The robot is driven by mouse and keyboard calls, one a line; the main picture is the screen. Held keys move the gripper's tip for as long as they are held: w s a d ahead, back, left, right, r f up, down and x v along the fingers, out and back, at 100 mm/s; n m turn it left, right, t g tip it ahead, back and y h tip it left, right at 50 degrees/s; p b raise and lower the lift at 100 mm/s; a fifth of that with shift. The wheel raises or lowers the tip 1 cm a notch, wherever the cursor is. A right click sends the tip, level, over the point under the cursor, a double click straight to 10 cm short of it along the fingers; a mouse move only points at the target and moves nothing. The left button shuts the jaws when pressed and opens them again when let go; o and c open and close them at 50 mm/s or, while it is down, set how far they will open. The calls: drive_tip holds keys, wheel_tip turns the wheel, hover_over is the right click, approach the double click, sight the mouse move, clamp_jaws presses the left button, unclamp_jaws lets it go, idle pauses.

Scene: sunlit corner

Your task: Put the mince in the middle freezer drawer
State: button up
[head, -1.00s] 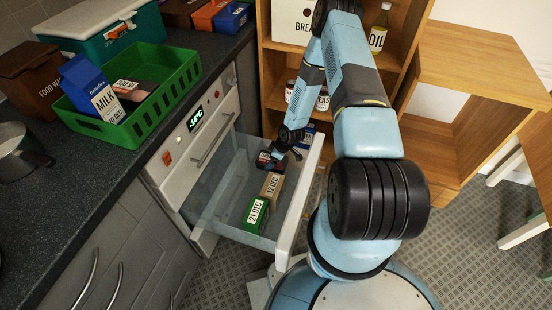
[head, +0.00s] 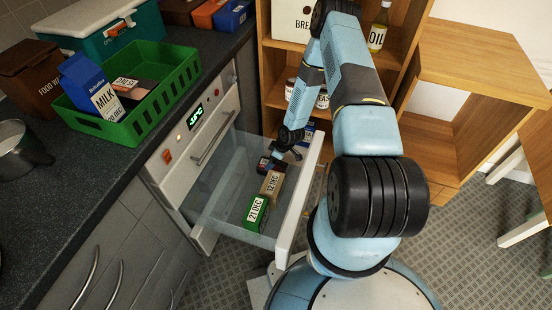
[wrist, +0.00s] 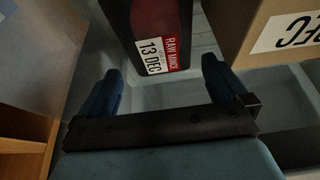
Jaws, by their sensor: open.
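The mince (wrist: 160,28) is a dark pack with a red strip, labelled RAW MINCE and 13 DEC. It lies inside the pulled-out, clear-walled freezer drawer (head: 293,215), and in the head view it is mostly hidden by my gripper. My gripper (head: 284,158) is inside the drawer's opening at its far end. In the wrist view my gripper (wrist: 161,70) has its blue fingers spread wide, with the near end of the mince just beyond the tips and nothing held between them. The head view does not clearly show which drawer of the freezer is out.
A brown 12 DEC box (head: 271,184) and a green 21 DEC box (head: 256,212) also lie in the drawer. A green crate (head: 150,112) with a milk carton (head: 95,88) stands on the counter. Wooden shelves (head: 275,95) rise close behind the drawer.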

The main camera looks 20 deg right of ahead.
drive_tip(key=shift+r, duration=0.55)
drive_tip(key=v, duration=0.7)
drive_tip(key=shift+r, duration=0.25)
drive_tip(key=w+d+r+m+h, duration=0.1)
drive_tip(key=w+d+r, duration=0.1)
drive_tip(key=r, duration=0.7)
drive_tip(key=w+d+r+h, duration=0.1)
drive_tip(key=w+d+r, duration=0.1)
drive_tip(key=r, duration=0.7)
drive_tip(key=s+r+m+t+h, duration=0.1)
drive_tip(key=s+r+m+h, duration=0.15)
drive_tip(key=r, duration=1.75)
drive_tip(key=s+a+r+m+t, duration=0.1)
drive_tip(key=s+r+m, duration=0.1)
drive_tip(key=s+r, duration=0.55)
drive_tip(key=s+a+r+m, duration=0.15)
drive_tip(key=s+r, duration=0.35)
drive_tip(key=r, duration=0.5)
drive_tip(key=s+r+m, duration=0.1)
drive_tip(key=s+r, duration=0.1)
drive_tip(key=s, duration=0.4)
drive_tip(key=s+a+r+m, duration=0.1)
drive_tip(key=s+r, duration=0.2)
drive_tip(key=s, duration=0.2)
drive_tip(key=s+r+m+t, duration=0.1)
drive_tip(key=s+r, duration=0.2)
drive_tip(key=s, duration=0.3)
drive_tip(key=shift+s+a+r+m+y, duration=0.25)
drive_tip(key=shift+s+a+m+y, duration=0.15)
drive_tip(key=shift+y, duration=0.05)
